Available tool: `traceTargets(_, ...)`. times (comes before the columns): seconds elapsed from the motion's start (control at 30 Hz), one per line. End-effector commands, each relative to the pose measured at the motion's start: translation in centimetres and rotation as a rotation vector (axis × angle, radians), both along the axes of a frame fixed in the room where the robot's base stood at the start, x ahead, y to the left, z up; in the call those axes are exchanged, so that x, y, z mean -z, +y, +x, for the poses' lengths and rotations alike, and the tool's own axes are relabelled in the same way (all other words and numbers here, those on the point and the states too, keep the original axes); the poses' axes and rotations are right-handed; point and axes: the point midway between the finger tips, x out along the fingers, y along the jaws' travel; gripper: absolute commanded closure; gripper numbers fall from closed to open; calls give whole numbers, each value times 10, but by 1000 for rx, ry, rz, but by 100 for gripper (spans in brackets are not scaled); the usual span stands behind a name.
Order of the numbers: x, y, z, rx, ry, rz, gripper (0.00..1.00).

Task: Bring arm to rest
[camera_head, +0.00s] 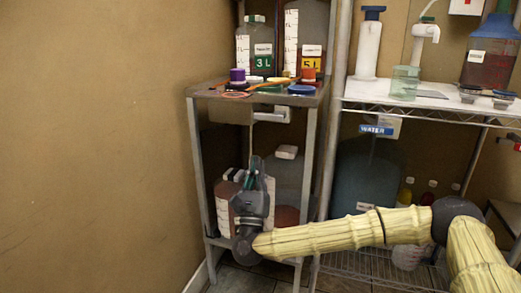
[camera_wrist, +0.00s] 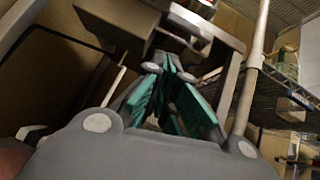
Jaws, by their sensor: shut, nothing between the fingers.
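My gripper (camera_head: 256,166) points upward in front of the lower part of the left shelf stand (camera_head: 309,150) in the head view. Its teal finger pads also show in the wrist view (camera_wrist: 170,82), close together with nothing held between them. My arm, in a pale yellow ribbed sleeve, reaches in from the lower right of the head view. My gripper partly hides the containers on the lower shelf behind it.
Bottles labelled 3 L (camera_head: 263,62) and 5 L (camera_head: 311,62) stand on the left stand with several coloured lids. The right wire rack holds a jar (camera_head: 404,84), a pump bottle (camera_head: 368,45) and a large WATER container (camera_head: 362,180) below. A bare wall (camera_head: 95,140) fills the left.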

Motion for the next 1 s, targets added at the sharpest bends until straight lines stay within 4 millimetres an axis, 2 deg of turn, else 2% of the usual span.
traceTargets(0.1,10,4,-11,0,1,0,100)
traceTargets(0.33,24,9,-22,-2,6,-11,100)
traceTargets(0.47,48,29,-30,-22,62,-106,100)
traceTargets(0.57,85,55,-42,-52,143,-262,100)
traceTargets(0.73,168,94,-76,-116,281,-598,100)
traceTargets(0.87,234,109,-109,-172,363,-859,100)
traceTargets(1.0,304,109,-150,-241,432,-1136,100)
